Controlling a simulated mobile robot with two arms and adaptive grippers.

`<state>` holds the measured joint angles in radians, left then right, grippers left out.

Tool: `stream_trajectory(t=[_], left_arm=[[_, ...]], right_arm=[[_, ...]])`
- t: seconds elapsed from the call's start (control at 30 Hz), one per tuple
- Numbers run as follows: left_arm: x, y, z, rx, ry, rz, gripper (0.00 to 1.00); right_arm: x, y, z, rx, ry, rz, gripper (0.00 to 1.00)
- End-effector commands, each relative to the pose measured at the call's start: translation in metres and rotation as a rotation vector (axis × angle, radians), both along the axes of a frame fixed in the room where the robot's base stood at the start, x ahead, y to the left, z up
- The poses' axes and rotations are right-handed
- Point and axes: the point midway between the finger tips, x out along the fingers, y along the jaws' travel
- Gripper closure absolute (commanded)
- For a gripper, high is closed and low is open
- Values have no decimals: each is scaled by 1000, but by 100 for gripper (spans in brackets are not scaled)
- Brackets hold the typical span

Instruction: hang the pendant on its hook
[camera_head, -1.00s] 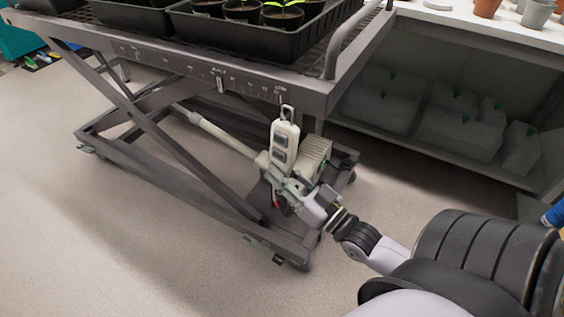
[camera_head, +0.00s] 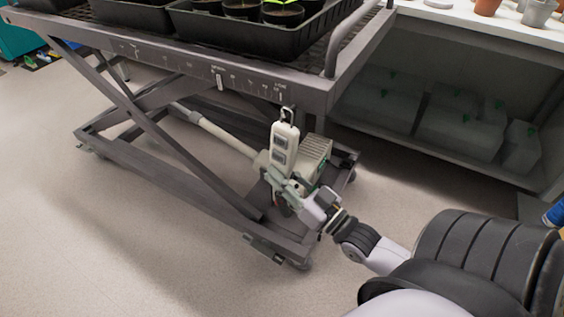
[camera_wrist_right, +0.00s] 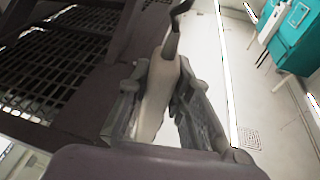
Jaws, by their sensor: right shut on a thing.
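The pendant (camera_head: 284,147) is a pale handset with two dark button panels and a metal loop at its top. It is upright just below the front rail of the lift cart (camera_head: 300,92), near the rail's right corner. My right gripper (camera_head: 281,182) is shut on its lower part. In the right wrist view, the fingers (camera_wrist_right: 160,88) are on both sides of the pendant (camera_wrist_right: 156,95), with its dark loop above them. The loop is close to the rail's lower edge; I cannot tell whether it touches. I cannot make out the hook separately. My left gripper is out of view.
Black trays (camera_head: 250,38) with potted seedlings stand on the cart top. A pale ribbed unit (camera_head: 313,150) sits low behind the pendant. A bench with pots and a lower shelf (camera_head: 440,150) of clear bins is at the right. Floor at front left is clear.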

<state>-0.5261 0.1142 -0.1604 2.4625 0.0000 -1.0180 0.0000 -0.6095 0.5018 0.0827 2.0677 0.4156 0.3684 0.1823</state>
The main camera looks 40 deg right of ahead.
Motion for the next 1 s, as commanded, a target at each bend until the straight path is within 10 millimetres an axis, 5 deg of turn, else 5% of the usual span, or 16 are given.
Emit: stream_trajectory(t=[0.17, 0.2, 0.5, 1.0], left_arm=[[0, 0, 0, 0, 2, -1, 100], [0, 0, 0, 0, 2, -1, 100], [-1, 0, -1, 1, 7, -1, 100], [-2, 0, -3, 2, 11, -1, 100]], right_arm=[[0, 0, 1, 0, -2, 0, 100], [0, 0, 1, 0, -2, 0, 78], [0, 0, 0, 0, -1, 0, 58], [0, 0, 0, 0, 1, 0, 47]])
